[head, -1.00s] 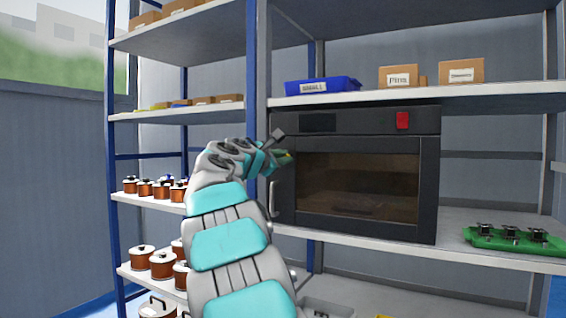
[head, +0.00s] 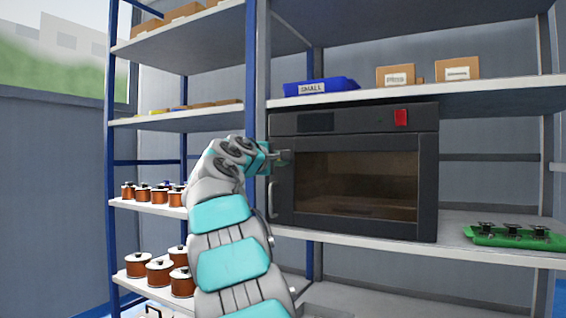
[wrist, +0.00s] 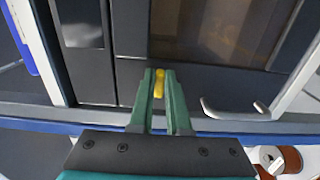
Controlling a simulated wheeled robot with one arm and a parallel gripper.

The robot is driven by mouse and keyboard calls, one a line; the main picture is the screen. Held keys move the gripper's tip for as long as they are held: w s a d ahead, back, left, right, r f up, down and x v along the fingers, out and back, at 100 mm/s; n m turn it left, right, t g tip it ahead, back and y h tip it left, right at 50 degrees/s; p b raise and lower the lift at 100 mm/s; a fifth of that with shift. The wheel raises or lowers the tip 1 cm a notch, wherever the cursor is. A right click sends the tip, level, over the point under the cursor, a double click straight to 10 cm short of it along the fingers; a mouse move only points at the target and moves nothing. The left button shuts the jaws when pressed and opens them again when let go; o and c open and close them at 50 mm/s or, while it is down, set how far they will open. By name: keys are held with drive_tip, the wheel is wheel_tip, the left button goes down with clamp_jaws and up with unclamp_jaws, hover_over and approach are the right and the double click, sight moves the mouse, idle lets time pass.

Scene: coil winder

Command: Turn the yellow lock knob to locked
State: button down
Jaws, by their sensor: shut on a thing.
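The yellow lock knob (wrist: 159,82) is a small, narrow bar on the front of the dark oven-like cabinet (head: 355,222). In the wrist view it lies between the two green fingers of my gripper (wrist: 160,76), its length running roughly along them. My gripper is shut on it. In the head view, my gripper (head: 283,157) is at the left edge of the cabinet's front, above the door handle (head: 272,200). The fingers hide the knob there. I cannot read any lock marking.
A blue bin (head: 320,87) sits on the shelf above. A green tray (head: 485,238) with black spools is to the right. A blue rack post (head: 251,80) stands close left of my gripper.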

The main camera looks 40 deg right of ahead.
idle(0.4)
drive_tip(key=c, duration=0.9)
unclamp_jaws()
drive_tip(key=b+v, duration=0.1)
drive_tip(key=v, duration=0.6)
drive_tip(key=shift+s+a, duration=0.2)
drive_tip(key=shift+a, duration=0.15)
